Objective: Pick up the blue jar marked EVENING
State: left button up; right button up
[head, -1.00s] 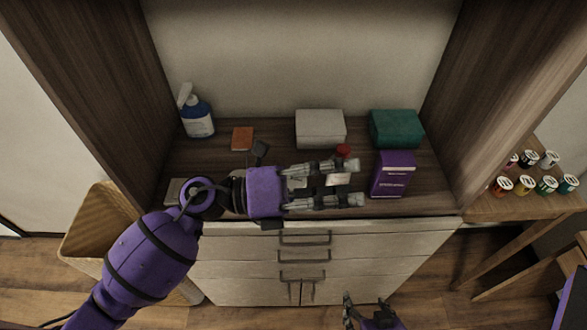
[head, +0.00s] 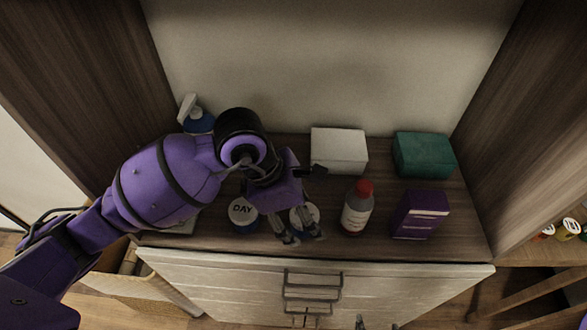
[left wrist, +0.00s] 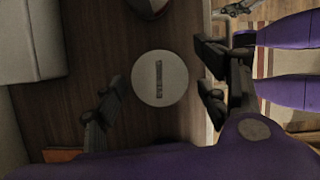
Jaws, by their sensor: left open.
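A jar with a round white lid (head: 307,214) stands near the shelf's front edge, its body mostly hidden by my left gripper (head: 302,236). In the left wrist view, a lid (left wrist: 160,78) with a long word, too blurred to read surely, lies between the spread fingers of my left gripper (left wrist: 160,90). The gripper points down, open, with nothing held. A blue jar marked DAY (head: 243,213) stands just left of it. Only a small tip of my right gripper (head: 360,321) shows at the bottom edge; its jaws cannot be judged.
A red-capped bottle (head: 357,208) and a purple box (head: 420,214) stand to the right. A white box (head: 339,151) and a green box (head: 424,155) are behind. Cabinet sides bound the shelf.

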pick_arm(q)
jog(key=shift+w+d+f, duration=0.15)
jog(key=shift+w+f, duration=0.05)
jog(key=shift+f, duration=0.25)
jog(key=shift+w+d+f, duration=0.1)
jog(key=shift+w+f, duration=0.05)
jog(key=shift+f, duration=0.25)
jog(key=shift+r, duration=0.1)
jog(key=shift+s+r, duration=0.1)
jog(key=shift+s, duration=0.2)
jog(key=shift+c, duration=0.6)
jog(key=c, duration=1.1)
pick_arm(e)
jog(key=shift+w+f, duration=0.25)
jog(key=shift+w, duration=0.2)
pick_arm(q)
jog(key=shift+r, duration=0.1)
